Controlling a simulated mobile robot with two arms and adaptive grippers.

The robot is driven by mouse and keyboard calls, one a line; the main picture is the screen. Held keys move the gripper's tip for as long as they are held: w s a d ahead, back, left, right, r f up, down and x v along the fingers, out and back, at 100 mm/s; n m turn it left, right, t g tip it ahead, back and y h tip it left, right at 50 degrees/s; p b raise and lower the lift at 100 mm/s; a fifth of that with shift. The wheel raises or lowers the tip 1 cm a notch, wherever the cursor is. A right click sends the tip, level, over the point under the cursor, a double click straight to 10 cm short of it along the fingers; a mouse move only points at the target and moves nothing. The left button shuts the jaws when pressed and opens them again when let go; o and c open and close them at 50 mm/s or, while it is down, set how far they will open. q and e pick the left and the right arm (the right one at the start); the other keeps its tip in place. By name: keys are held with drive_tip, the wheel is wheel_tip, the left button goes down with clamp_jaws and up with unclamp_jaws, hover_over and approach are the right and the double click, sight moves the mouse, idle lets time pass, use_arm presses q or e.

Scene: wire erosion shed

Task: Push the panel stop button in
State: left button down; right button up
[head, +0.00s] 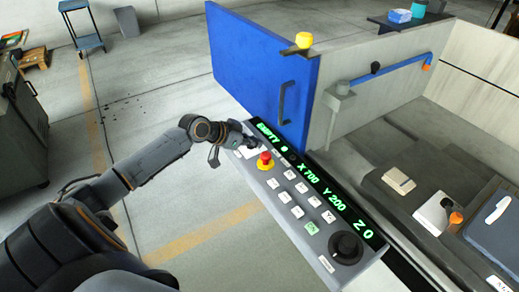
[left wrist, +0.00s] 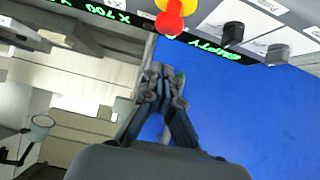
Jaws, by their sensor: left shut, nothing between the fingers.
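The red stop button (head: 265,158) sits on a yellow collar near the upper left end of the grey control panel (head: 283,222). In the left wrist view the red button (left wrist: 172,22) and its yellow collar are at the top edge. My left gripper (head: 240,141) is close to the panel's upper left end, up and left of the button in the head view. In the left wrist view my left gripper (left wrist: 163,80) has its fingers together with nothing between them, and the button appears beyond the fingertips with a gap in the picture. My right gripper is not in view.
White keys (head: 290,175), a green key (head: 311,228) and a black dial (head: 346,247) share the panel beside a green-lettered display (head: 318,183). A blue door (head: 255,75) with a dark handle stands behind. Open floor lies left.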

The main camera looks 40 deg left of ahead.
sight(268, 153)
use_arm(q)
drive_tip(key=f, duration=0.1)
drive_tip(key=w+f, duration=0.1)
drive_tip(key=f, duration=0.1)
drive_tip(key=shift+w+d+f+p, duration=0.3)
drive_tip(key=shift+d+f+p, duration=0.05)
drive_tip(key=shift+f, duration=0.7)
drive_tip(key=shift+f, duration=0.1)
